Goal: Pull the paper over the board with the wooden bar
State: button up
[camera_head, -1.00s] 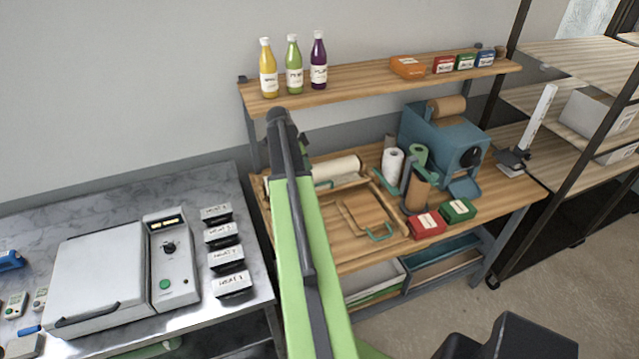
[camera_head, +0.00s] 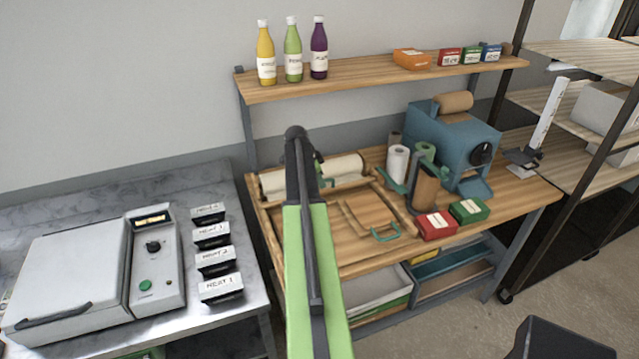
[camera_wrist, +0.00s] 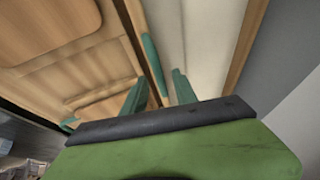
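The white paper roll (camera_head: 342,167) lies at the back of the wooden board (camera_head: 350,246) on the wooden bench. A slim wooden bar (camera_head: 350,185) lies along the front of the roll; in the wrist view a bar with a teal piece (camera_wrist: 152,62) runs beside the pale paper (camera_wrist: 205,30). My gripper (camera_wrist: 160,92) has two teal fingers standing apart, with the bar's near stretch showing between them. I cannot tell whether they touch it. In the head view my arm hides most of the gripper and the left part of the bar.
A wooden piece with a teal handle (camera_head: 386,234) lies on the board. To its right are a red box (camera_head: 436,226), a green box (camera_head: 468,211), a brown roll stand (camera_head: 425,188) and a blue machine (camera_head: 455,140). A shelf (camera_head: 370,75) with bottles hangs above.

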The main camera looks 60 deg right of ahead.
grip_shut()
dwell(1.3)
